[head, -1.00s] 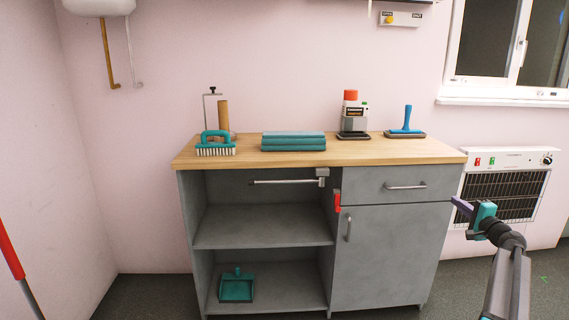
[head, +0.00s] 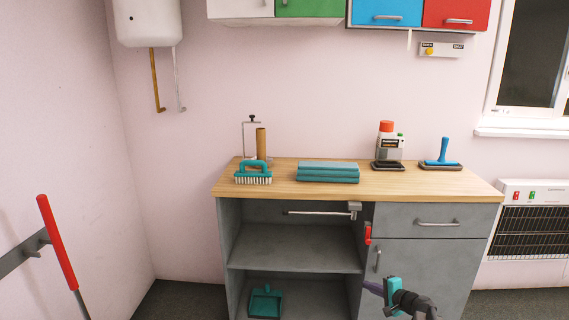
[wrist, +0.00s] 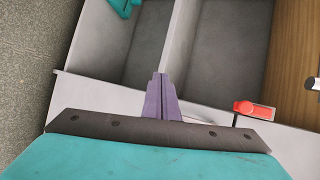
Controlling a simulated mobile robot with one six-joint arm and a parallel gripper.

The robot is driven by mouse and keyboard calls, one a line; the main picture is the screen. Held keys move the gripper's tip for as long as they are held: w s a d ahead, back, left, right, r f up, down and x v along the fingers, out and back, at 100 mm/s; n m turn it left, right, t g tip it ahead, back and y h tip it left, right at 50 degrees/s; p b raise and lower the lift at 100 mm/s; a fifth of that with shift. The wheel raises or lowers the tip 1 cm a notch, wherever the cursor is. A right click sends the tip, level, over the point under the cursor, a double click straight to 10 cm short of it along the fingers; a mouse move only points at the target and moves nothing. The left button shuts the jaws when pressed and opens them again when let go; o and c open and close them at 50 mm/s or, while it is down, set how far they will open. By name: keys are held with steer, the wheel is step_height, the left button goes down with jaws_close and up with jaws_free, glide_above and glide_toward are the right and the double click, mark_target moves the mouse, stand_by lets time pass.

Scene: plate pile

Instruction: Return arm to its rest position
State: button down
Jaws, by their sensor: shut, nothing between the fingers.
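My gripper (head: 371,287) shows at the bottom of the head view, in front of the cabinet's lower right door. Its teal body and purple fingers point left, toward the open shelves. In the wrist view the purple fingers (wrist: 160,98) are together and empty. The cabinet's grey front lies beyond them, and no gap to it can be judged. Most of my arm is below the head view's edge.
The wooden worktop (head: 290,190) holds a teal brush (head: 253,173), folded teal cloths (head: 328,172), a bottle (head: 388,147) and a blue-handled tool (head: 442,153). A red latch (head: 368,233) and door handle (head: 378,260) stick out near my gripper. A teal dustpan (head: 266,301) sits on the low shelf.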

steer(key=s+a+f+n+g+p, duration=0.4)
steer(key=s+a+f, duration=0.3)
steer(key=s+a, duration=0.55)
steer(key=s+a+f+n+g+p, duration=0.2)
steer(key=s+a+f+g+p, duration=0.4)
steer(key=s+a, duration=0.6)
steer(key=s+a+f+n+g, duration=0.1)
steer(key=s+f+n+g, duration=0.2)
steer(key=s, duration=1)
steer(key=s+d+n+g+h, duration=0.2)
steer(key=s+d+h, duration=0.1)
steer(key=s, duration=0.6)
steer(key=s+d+n+g+h, duration=0.2)
steer(key=s+d, duration=0.4)
steer(key=s, duration=0.3)
steer(key=shift+s+d+r+n+h+p, duration=0.2)
steer(key=shift+d+n+h+p, duration=0.1)
steer(key=shift+h+p, duration=0.25)
